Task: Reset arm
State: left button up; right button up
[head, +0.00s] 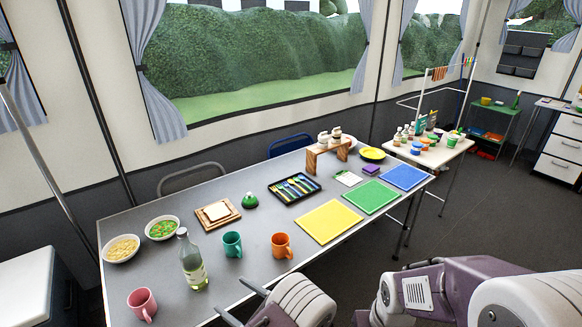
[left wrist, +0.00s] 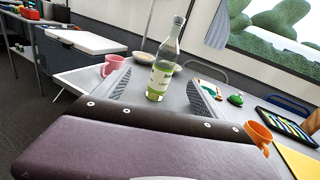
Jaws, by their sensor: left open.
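My left gripper (head: 240,301) is open and empty at the front edge of the grey table (head: 182,297), low in the head view. In the left wrist view a clear bottle (left wrist: 164,76) shows between the two fingers, but it stands beyond them on the table. In the head view the bottle (head: 193,264) is upright, up and left of the gripper, apart from it. An orange mug (head: 281,246) and a green mug (head: 232,245) stand behind the gripper. My right gripper is not in view.
A pink mug (head: 142,304) stands near the table's left end, and two bowls of food stand behind it. Yellow (head: 330,221), green (head: 369,196) and blue (head: 404,176) mats lie to the right. A black tray (head: 294,188) holds coloured utensils.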

pick_arm(q)
jog(key=s+a+r+n+g, duration=0.4)
jog(key=a+r+n+g, duration=0.6)
jog(key=a, duration=0.4)
jog(key=s+f+n+g+h+p, duration=0.1)
jog(key=s+n+g+h+p, duration=0.15)
jog(key=s+n+h, duration=0.8)
jog(key=w+d+f+n+t+h, duration=0.1)
jog(key=d+f+n+t+h, duration=0.2)
jog(key=d, duration=0.7)
jog(key=shift+w+d+f+t+h+b, duration=0.15)
jog(key=shift+f+t+h+b, duration=0.25)
jog(key=shift+h, duration=0.45)
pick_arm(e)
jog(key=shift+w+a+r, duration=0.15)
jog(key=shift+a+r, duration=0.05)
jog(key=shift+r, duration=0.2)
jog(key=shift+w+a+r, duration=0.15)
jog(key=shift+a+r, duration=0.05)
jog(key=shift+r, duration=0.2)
